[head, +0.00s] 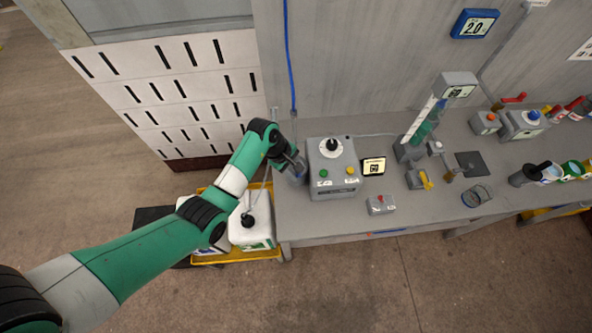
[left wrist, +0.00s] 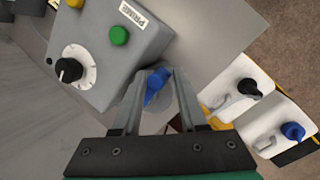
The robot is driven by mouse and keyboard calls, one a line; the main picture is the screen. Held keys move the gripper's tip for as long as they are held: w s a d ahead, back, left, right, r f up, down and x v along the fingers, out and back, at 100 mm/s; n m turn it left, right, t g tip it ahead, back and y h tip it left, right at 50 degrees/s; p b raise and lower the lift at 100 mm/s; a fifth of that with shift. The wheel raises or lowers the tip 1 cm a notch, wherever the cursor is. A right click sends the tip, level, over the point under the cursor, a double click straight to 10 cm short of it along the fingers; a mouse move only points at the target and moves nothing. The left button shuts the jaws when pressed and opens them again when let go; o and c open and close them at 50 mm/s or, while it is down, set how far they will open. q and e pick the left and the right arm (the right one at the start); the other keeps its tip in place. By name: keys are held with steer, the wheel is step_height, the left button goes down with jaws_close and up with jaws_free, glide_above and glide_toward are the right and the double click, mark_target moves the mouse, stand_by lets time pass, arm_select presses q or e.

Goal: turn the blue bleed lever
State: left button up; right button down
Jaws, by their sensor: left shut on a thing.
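The blue bleed lever (left wrist: 155,86) sits between the two fingers of my left gripper (left wrist: 158,78) in the left wrist view, on a pale round base beside the grey control box (left wrist: 108,55). The left gripper is shut on the lever. In the head view my left gripper (head: 296,170) is at the left end of the bench, beside the left wall of the control box (head: 335,185). The lever is mostly hidden by the gripper there. My right gripper is not in view.
The control box carries a black-and-white dial (head: 331,147), green and yellow buttons. A small display (head: 374,166) stands to its right. White jugs (head: 250,225) sit in a yellow tray (head: 236,257) below my left arm.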

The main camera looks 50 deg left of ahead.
arm_select(q)
steer(key=shift+w+r, duration=0.1)
steer(key=shift+c, duration=0.5)
steer(key=shift+o, duration=0.2)
steer(key=shift+s+a+r+p, duration=0.15)
steer(key=shift+s+a+p, duration=0.25)
steer(key=shift+p, duration=0.3)
steer(key=shift+s+a, duration=0.1)
steer(key=shift+a, duration=0.1)
steer(key=shift+c, duration=0.2)
steer(key=shift+s+a, duration=0.1)
steer(key=shift+s+a, duration=0.1)
steer(key=shift+a, duration=0.05)
steer(key=shift+s+a+f+p, duration=0.25)
steer(key=shift+a+p, duration=0.1)
